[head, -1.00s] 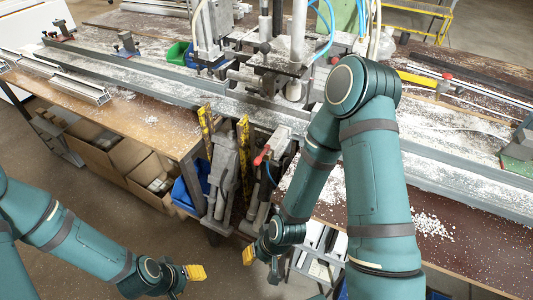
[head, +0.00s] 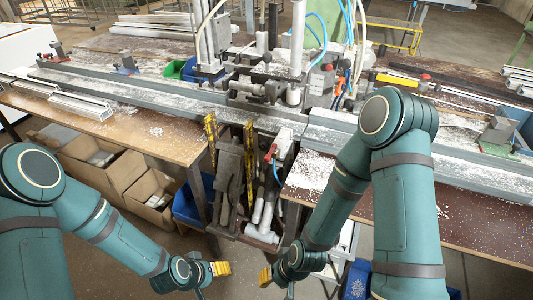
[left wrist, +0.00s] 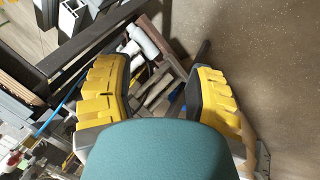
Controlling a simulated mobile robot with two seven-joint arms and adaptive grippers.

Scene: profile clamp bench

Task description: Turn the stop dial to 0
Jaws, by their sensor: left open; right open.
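I cannot make out the stop dial for certain in any view. A grey stop block on a green base (head: 497,136) stands on the rail at the right of the bench, but no dial face or number is readable on it. My left gripper (head: 213,278) is low in front of the bench, apart from it. In the left wrist view its two yellow fingers (left wrist: 158,92) are spread with nothing held between them. My right gripper (head: 276,281) is low beside it, open and empty as far as it shows, partly hidden by its own wrist.
The clamp machine (head: 265,85) stands mid-bench with blue hoses. A long grey rail (head: 160,94) runs along the bench, dusted with white chips. Cardboard boxes (head: 150,198) and a blue bin (head: 190,208) are under the left bench. Metal parts hang in the gap between the benches.

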